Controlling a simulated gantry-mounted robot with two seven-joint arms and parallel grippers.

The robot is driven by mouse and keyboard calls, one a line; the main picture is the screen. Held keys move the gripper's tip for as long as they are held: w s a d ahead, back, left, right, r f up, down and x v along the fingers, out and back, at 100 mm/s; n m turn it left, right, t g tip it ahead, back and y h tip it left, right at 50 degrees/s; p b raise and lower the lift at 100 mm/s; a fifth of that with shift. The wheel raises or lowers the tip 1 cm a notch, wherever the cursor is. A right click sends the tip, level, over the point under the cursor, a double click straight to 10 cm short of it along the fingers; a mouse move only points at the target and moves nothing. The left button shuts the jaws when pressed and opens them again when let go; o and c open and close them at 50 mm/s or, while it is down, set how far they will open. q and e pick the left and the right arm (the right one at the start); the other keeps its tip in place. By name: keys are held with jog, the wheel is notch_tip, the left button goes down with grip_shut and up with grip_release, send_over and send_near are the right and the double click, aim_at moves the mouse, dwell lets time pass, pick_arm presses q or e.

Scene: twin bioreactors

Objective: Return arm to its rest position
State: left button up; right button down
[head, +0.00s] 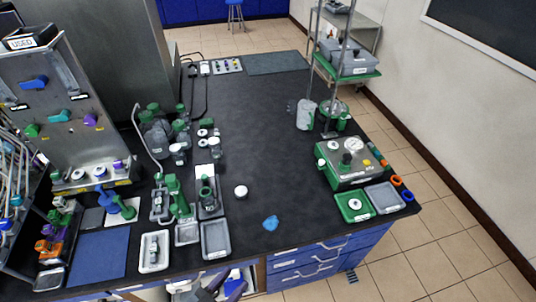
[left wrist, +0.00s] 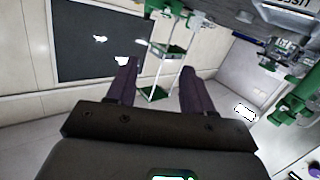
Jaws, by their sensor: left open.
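My left gripper (left wrist: 158,88) shows in the left wrist view, with its two dark fingers spread apart and nothing between them. Beyond the fingers are a wall with a dark board (left wrist: 90,40), a stand with green shelves (left wrist: 174,49) and bench equipment on the right side. The fingers touch none of these that I can see. My right gripper is in neither view.
The black bench (head: 260,120) has a clear middle, apart from a small white round item (head: 240,191) and a blue piece (head: 270,223). Green and grey equipment crowds its left side. Blue drawers (head: 320,262) are below.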

pick_arm(q)
jog(key=s+a+f+n+g+y+p, duration=0.1)
jog(key=s+a+n+g+y+p, duration=0.15)
jog(key=s+a+g+y, duration=0.75)
notch_tip(320, 180, up, 22)
jog(key=h+p, duration=0.1)
jog(key=p, duration=2)
jog(key=shift+s+a+r+n+p, duration=0.25)
jog(key=shift+s+a+n+p, duration=0.1)
jog(key=shift+n, duration=0.1)
